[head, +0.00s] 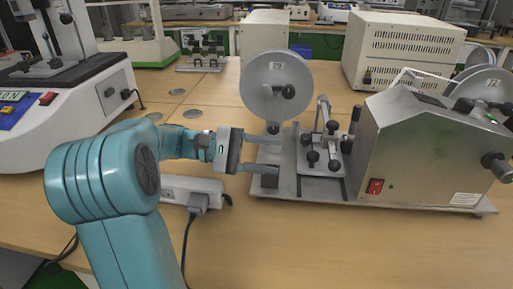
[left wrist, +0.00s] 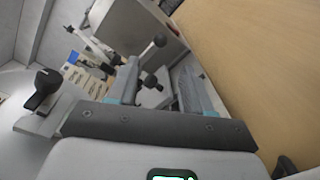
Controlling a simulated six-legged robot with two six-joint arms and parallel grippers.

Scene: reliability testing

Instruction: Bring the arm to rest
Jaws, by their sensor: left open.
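My left arm (head: 105,180), blue-green, comes in from the lower left of the head view and reaches right over the wooden table. My left gripper (head: 268,155) is open, its two fingers apart and pointing right, at the left end of a metal machine (head: 420,145). The fingers overlap the machine's base area below a grey disc (head: 277,85); I cannot tell whether they touch it. In the left wrist view, the open fingers (left wrist: 158,72) frame part of the machine, and nothing is clearly held. My right gripper is not in view.
A power strip (head: 180,190) with a plugged-in cable lies below my left gripper. A white tester (head: 60,115) stands at the left. A beige vented box (head: 400,52) stands behind the machine. The table front (head: 330,245) is clear.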

